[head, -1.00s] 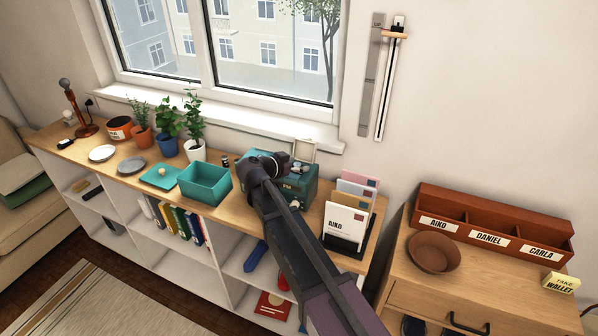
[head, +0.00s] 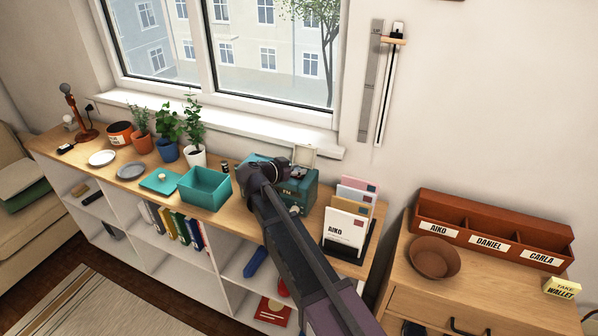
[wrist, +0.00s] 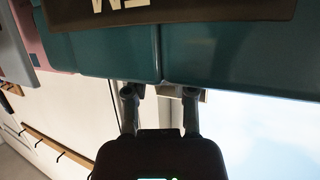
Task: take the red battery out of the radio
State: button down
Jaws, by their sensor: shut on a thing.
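The teal radio (head: 306,196) stands on the long wooden shelf top, its front marked "FM". A cream flap (head: 303,153) stands up at its back. My gripper (head: 296,172) is at the top of the radio, and my arm covers much of the radio's front. In the wrist view, the teal radio body (wrist: 90,55) fills the upper part. There my gripper (wrist: 161,90) has its two fingers apart, with their tips at or behind the radio's edge. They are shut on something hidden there. No red battery shows, so I cannot tell whether it is what I hold.
Left of the radio are a small dark cylinder (head: 225,167), a teal open box (head: 205,190) and potted plants (head: 195,140). A letter rack (head: 346,228) stands close on the right. The window sill (head: 230,125) runs behind.

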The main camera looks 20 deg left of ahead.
jog(key=shift+r+p, duration=1.3)
jog(key=shift+r, duration=0.1)
jog(key=s+a+r+p, duration=0.1)
jog(key=s+r+p, duration=0.1)
jog(key=s, duration=1.4)
jog(key=shift+a, duration=0.4)
